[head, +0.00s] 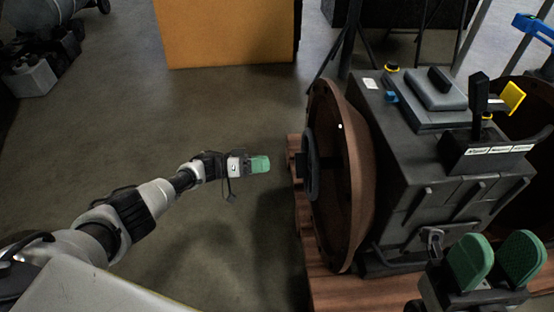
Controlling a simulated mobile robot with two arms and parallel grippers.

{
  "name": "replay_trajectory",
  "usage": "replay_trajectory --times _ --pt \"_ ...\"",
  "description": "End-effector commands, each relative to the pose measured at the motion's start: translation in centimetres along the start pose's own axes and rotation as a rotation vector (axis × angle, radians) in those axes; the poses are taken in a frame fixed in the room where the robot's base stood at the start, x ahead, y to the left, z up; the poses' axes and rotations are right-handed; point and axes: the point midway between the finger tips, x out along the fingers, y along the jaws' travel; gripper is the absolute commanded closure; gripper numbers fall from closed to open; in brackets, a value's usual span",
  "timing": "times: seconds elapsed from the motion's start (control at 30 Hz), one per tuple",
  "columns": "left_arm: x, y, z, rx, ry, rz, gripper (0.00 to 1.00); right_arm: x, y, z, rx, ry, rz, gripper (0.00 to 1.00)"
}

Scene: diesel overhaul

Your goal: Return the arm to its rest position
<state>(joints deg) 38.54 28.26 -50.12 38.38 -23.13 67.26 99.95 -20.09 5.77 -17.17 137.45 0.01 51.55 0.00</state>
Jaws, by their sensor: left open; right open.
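My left arm comes in from the left, and its gripper (260,164) with green fingertips hangs over bare floor, left of the engine's brown round flange. It holds nothing that I can see; its fingers overlap from this side, so the gap between them is hidden. My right gripper (495,262) is at the lower right, its two green fingers apart and empty. It is in front of the dark engine block (420,180), and I cannot tell whether it touches it. The rest of my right arm is out of view.
The brown flange (354,180) and engine block stand on a wooden pallet (318,262). A yellow lever (512,97) and a black box with labels (487,150) are on top. An orange cabinet (225,32) stands behind. Grey machinery (35,75) is at the far left. Floor between is clear.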

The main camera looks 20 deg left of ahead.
Motion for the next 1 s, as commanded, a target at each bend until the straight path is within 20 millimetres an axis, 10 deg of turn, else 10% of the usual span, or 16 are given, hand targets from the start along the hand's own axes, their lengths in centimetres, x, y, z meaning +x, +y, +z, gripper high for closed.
replay_trajectory --times 0.67,1.0 --pt "-0.3 0.1 0.3 0.006 0.008 -0.004 0.49 0.2 0.0 -0.1 0.0 0.004 0.001 0.51" --pt "6.7 2.0 5.0 0.168 0.214 -0.281 0.49 0.2 0.0 -0.1 0.0 0.003 0.001 0.51"
